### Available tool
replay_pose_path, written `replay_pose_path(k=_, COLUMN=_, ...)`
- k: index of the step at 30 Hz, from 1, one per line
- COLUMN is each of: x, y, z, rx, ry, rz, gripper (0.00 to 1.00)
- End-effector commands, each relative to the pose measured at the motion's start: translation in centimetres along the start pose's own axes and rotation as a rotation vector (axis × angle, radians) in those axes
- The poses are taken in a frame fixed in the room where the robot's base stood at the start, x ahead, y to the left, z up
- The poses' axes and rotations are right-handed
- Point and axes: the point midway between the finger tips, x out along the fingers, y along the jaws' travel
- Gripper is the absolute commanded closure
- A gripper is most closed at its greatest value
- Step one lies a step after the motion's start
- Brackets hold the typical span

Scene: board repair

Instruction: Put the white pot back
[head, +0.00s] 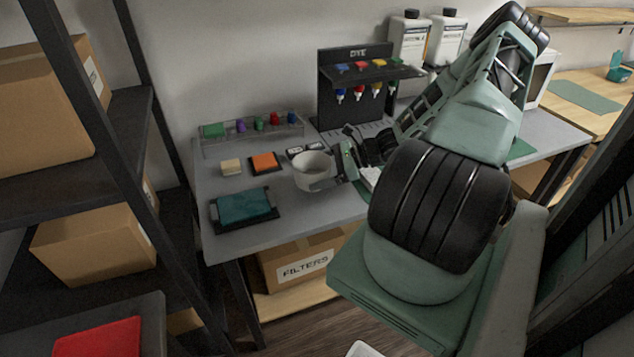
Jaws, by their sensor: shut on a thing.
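The white pot (311,172) is a round, open-topped vessel, upright, at the middle of the grey worktable (300,223). My gripper (336,168) reaches in from the right and is shut on the pot's right side. The fingertips are small in this view and partly hidden by the pot and the gripper's own body. I cannot tell whether the pot touches the table or is held just above it.
An orange block (264,162), a cream block (231,167) and a teal pad on a dark tray (272,213) lie left of the pot. A clear rack (208,147) with coloured items and a black dye stand (338,105) are behind. A dark shelf (110,106) stands left.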

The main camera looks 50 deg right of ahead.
Motion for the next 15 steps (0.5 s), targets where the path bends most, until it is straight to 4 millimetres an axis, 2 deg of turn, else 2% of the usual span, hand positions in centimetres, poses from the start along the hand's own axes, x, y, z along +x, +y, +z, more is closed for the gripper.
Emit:
replay_pose_path(k=7, x=1.4, y=0.3, z=-3.1, rx=0.002, ry=-0.002, rz=0.0, gripper=0.39)
replay_pose_path(k=15, x=1.5, y=0.4, z=-3.8, rx=0.0, ry=0.003, rz=0.0, gripper=0.39)
